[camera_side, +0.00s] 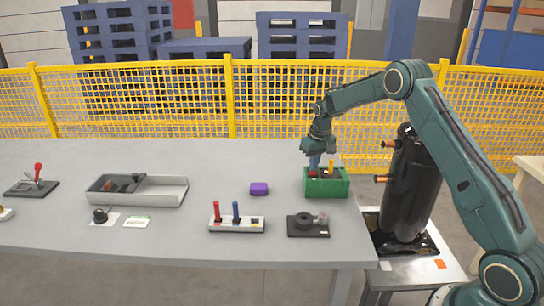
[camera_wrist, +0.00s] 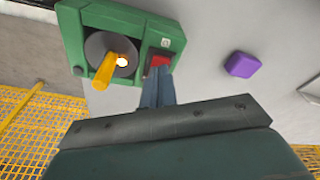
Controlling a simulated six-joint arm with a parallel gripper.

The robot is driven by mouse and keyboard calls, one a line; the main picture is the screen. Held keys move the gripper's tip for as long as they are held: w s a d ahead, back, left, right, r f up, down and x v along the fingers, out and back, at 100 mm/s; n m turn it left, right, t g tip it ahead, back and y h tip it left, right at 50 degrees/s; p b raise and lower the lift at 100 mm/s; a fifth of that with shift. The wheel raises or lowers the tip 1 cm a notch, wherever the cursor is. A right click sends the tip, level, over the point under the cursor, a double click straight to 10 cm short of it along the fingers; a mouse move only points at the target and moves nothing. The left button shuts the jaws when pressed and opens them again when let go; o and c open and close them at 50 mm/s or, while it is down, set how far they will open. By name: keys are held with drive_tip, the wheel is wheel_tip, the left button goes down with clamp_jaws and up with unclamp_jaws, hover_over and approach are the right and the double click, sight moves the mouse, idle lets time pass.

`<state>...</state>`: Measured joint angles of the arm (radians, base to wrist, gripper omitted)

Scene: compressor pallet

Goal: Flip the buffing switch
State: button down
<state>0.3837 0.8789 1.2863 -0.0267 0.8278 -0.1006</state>
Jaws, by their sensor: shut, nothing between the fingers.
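A green box (camera_side: 338,190) stands at the right end of the grey table, and it fills the upper left of the wrist view (camera_wrist: 72,32). Its top carries a red switch (camera_wrist: 160,60) and a yellow piece (camera_wrist: 104,72) on a dark round disc; the yellow piece also shows in the side view (camera_side: 331,167). My gripper (camera_side: 314,165) points down over the box. In the wrist view its shut fingers (camera_wrist: 158,78) reach the near edge of the red switch and partly cover it. I cannot tell whether they touch it. Nothing is held.
A purple block (camera_side: 259,189) lies left of the box. A white base with red and blue levers (camera_side: 237,222) and a dark round fixture (camera_side: 308,225) stand nearer the front. A black tank (camera_side: 408,190) stands right of the table.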

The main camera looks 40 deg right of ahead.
drive_tip(key=shift+r, duration=0.2)
wheel_tip(320, 180, up, 7)
drive_tip(key=shift+f, duration=0.15)
idle(0.8)
idle(0.4)
